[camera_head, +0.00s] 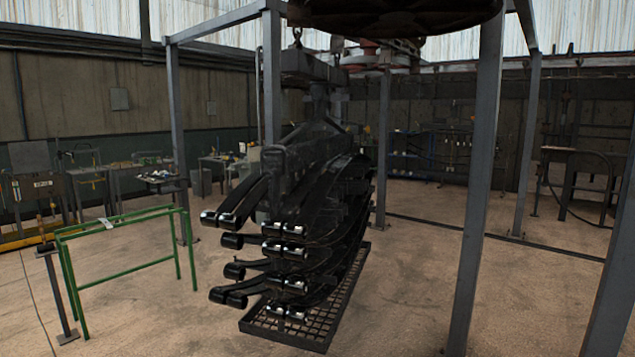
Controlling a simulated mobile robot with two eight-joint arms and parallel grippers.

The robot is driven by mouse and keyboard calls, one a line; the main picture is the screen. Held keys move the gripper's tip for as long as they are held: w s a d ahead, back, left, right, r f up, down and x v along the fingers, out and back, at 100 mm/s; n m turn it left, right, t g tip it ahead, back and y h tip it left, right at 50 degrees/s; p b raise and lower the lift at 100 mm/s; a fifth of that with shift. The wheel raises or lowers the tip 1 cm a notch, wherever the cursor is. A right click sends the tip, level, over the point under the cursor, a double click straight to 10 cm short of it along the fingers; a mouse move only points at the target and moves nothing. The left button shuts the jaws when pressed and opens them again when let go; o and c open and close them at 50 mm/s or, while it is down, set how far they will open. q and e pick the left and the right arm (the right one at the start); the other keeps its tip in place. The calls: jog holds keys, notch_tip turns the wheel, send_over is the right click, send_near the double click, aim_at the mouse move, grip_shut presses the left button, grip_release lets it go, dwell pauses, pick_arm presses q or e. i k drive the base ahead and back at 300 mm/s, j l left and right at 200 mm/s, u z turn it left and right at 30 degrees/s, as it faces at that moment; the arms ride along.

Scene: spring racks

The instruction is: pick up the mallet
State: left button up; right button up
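I cannot make out a mallet for certain in the head view. Small tools lie on a dark stand tray (150,179) at the left, too small to tell apart. A small pale object (107,224) rests on the top bar of a green metal frame (122,215); I cannot tell what it is. Neither of my grippers is in view.
A rack of black leaf springs (300,200) hangs in the middle, above a floor grate (262,328). Grey steel posts (480,190) stand around it. Workbenches (90,190) line the left wall.

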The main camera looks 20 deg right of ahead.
aim_at(45, 247)
jog(key=i+j+u, duration=0.3)
jog(key=i, duration=0.15)
jog(key=i+j+u, duration=0.25)
jog(key=i, duration=0.15)
jog(key=i+u, duration=0.3)
jog(key=i, duration=0.15)
jog(key=i+u, duration=0.1)
jog(key=i, duration=3.25)
jog(key=i+z, duration=0.15)
jog(key=i, duration=0.65)
jog(key=i+j+z, duration=0.15)
jog(key=i, duration=0.65)
jog(key=i+j+z, duration=0.25)
jog(key=i, duration=0.15)
jog(key=i+j+z, duration=0.15)
jog(key=i+z, duration=0.15)
jog(key=i, duration=0.05)
